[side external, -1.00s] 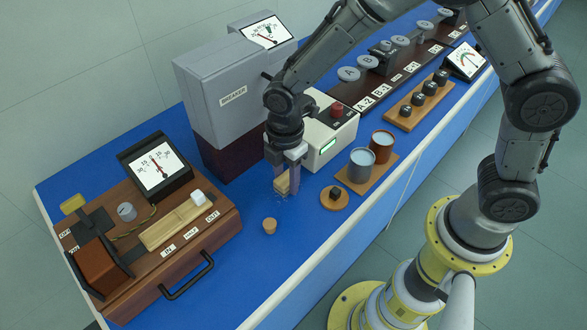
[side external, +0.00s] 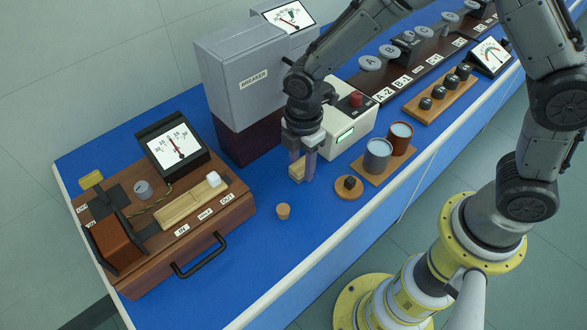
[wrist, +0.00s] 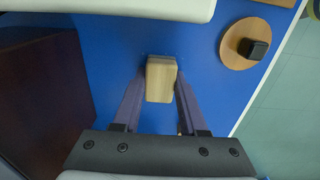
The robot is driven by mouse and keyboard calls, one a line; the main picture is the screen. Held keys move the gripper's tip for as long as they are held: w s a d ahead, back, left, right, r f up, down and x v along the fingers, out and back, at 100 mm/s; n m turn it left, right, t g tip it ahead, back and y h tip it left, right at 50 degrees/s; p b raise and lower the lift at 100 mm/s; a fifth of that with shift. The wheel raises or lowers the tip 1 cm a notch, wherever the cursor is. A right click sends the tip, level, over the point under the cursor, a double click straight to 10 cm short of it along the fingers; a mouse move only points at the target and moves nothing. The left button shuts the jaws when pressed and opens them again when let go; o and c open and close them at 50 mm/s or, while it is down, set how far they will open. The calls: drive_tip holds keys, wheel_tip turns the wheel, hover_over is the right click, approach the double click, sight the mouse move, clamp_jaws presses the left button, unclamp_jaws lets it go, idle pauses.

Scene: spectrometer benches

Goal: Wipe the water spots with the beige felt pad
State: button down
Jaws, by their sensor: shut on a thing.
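The beige felt pad (side external: 297,170) is a small, light block held between the fingers of my gripper (side external: 302,165). In the wrist view the pad (wrist: 160,80) sits between the tips of my gripper (wrist: 160,78), one finger on each side. The pad is low over the blue bench top; I cannot tell whether it touches the surface. Faint pale marks, perhaps water spots (wrist: 149,55), show at the pad's far edge in the wrist view. Any spots under the pad are hidden.
A small cork-like stopper (side external: 283,212) stands in front of the pad. A round wooden disc with a black knob (side external: 348,187) is to the right. The breaker cabinet (side external: 245,90), white instrument box (side external: 352,125) and wooden meter case (side external: 215,215) surround the area. Blue bench front is clear.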

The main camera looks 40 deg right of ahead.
drive_tip(key=d, duration=0.3)
drive_tip(key=shift+d, duration=0.15)
wheel_tip(320, 180, up, 8)
idle(0.5)
idle(0.4)
